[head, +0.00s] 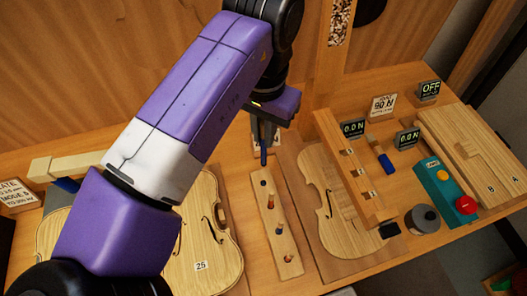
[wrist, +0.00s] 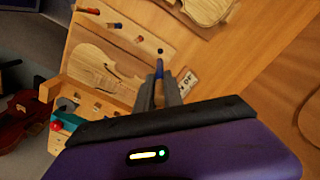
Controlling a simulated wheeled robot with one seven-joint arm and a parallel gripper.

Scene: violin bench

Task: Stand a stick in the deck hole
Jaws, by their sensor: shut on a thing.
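My gripper (head: 264,140) is shut on a blue stick (head: 264,157), which points down from the fingers. In the wrist view the stick (wrist: 159,68) stands out between the fingertips (wrist: 161,92). Its lower end appears above the far end of a narrow wooden rack (head: 266,217), near a dark empty hole (wrist: 160,51); I cannot tell the height gap. Several short coloured sticks stand in the rack, among them a red one (head: 287,258). A pale violin plate (head: 325,195) lies right of the rack. I cannot make out which opening is the deck hole.
A violin body marked 25 (head: 201,266) lies at left, partly behind my arm. A wooden rail with numbered slots (head: 347,165) stands over the violin plate. Further right are a blue cylinder (head: 386,164), a grey round weight (head: 422,219) and a teal button box (head: 443,187).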

